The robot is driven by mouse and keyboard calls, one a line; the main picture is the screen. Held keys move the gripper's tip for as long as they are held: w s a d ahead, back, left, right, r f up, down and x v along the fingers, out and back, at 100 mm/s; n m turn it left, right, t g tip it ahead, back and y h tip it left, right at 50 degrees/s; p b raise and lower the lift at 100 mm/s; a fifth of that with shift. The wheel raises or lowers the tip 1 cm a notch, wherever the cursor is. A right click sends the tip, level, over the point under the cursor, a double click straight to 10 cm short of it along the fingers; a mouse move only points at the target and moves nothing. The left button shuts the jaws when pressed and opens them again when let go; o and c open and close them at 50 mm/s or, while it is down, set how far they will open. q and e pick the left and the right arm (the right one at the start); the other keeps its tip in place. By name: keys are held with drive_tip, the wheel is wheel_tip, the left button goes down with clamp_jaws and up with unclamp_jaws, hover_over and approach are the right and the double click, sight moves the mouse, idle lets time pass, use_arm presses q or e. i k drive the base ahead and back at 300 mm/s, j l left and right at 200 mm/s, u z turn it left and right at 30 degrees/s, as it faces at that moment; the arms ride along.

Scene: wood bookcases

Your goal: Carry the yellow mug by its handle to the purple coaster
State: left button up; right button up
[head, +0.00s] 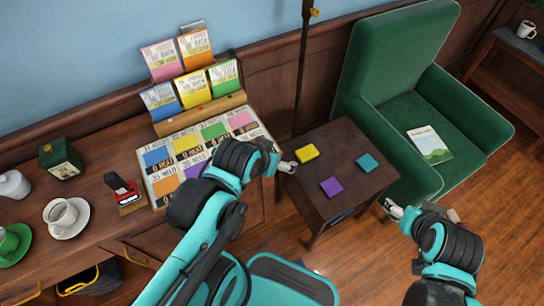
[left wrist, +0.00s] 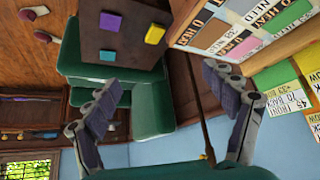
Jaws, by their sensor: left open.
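The purple coaster (head: 331,187) lies flat and bare on a small dark side table (head: 345,150). It also shows in the left wrist view (left wrist: 113,22). I see no yellow mug in either view. My left gripper (head: 287,166) is beside the table's left edge, left of the yellow coaster (head: 306,152). The left wrist view shows its two fingers (left wrist: 162,77) spread wide with nothing between them. My right gripper (head: 394,210) is by the table's right side, near the green armchair; its jaws are too small to read.
A teal coaster (head: 368,162) lies on the side table. The green armchair (head: 400,70) stands right of it. A long sideboard (head: 100,240) at left holds a white cup (head: 61,214) on a saucer, a green cup (head: 8,241), a label board and a card rack (head: 200,116).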

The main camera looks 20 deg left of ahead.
sight(326, 189)
drive_tip(key=u, duration=3.6)
drive_tip(key=i+j+u, duration=0.25)
drive_tip(key=i, duration=0.3)
drive_tip(key=i+u, duration=0.3)
drive_tip(key=i, duration=0.2)
